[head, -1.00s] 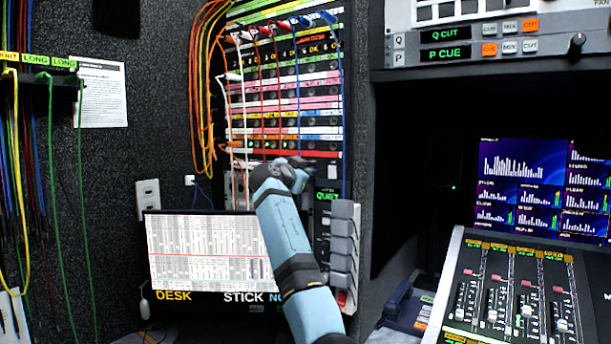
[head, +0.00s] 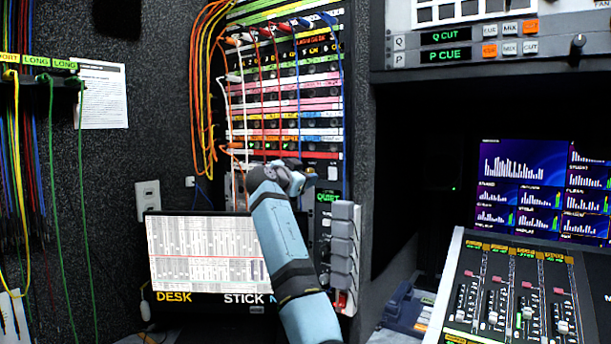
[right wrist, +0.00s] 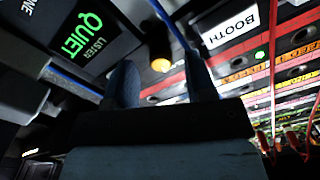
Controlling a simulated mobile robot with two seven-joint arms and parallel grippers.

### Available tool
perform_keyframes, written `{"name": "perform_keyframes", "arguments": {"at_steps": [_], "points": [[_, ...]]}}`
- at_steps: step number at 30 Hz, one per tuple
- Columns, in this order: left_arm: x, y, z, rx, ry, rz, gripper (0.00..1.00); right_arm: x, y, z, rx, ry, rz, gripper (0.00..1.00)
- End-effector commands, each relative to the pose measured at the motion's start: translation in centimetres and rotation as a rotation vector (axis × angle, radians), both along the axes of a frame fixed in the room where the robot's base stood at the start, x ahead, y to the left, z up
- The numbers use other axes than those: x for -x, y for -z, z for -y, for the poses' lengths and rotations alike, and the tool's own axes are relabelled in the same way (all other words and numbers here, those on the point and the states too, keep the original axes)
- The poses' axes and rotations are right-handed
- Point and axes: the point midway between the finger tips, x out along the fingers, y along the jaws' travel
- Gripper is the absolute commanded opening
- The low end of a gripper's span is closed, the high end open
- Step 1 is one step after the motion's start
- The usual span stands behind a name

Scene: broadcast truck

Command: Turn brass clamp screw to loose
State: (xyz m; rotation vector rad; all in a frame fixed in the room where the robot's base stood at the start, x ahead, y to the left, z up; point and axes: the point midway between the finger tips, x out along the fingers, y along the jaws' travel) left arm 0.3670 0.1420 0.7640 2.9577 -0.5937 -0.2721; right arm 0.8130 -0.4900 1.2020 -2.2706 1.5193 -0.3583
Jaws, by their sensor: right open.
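The brass clamp screw (right wrist: 160,65) shows in the right wrist view as a small round brass-coloured head, brightly lit. It lies in the gap between the fingertips of my right gripper (right wrist: 160,80), which is open. I cannot tell whether either finger touches it, and its turn position is not readable. In the head view my right gripper (head: 297,179) is at the lower edge of the patch rack, next to the green QUIET display. The screw is hidden there behind the gripper and arm. My left gripper is not in view.
The patch rack (head: 285,92) above has red, white, blue and orange cables hanging close to the gripper. A blue cable (right wrist: 170,22) passes near the fingers. The QUIET panel (right wrist: 85,35) and grey blocks (head: 342,255) stand beside it. A monitor (head: 200,255) is below left.

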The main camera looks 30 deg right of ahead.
Motion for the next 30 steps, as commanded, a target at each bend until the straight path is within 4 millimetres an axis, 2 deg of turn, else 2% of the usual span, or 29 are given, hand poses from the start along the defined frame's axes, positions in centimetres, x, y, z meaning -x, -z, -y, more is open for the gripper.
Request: {"name": "perform_keyframes", "arguments": {"at_steps": [9, 15, 21, 30], "points": [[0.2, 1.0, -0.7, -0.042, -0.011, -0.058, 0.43, 2.7, -0.1, -6.7, -0.001, -0.005, 0.001, 0.5], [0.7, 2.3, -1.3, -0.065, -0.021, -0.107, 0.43, 4.1, 0.0, -10.0, -0.002, -0.003, -0.001, 0.5], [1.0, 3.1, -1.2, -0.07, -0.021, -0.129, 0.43, 4.7, 0.1, -11.4, -0.001, -0.002, -0.001, 0.5], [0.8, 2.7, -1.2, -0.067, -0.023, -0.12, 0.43, 4.8, 0.1, -11.5, 0.0, 0.0, -0.001, 0.5]]}}
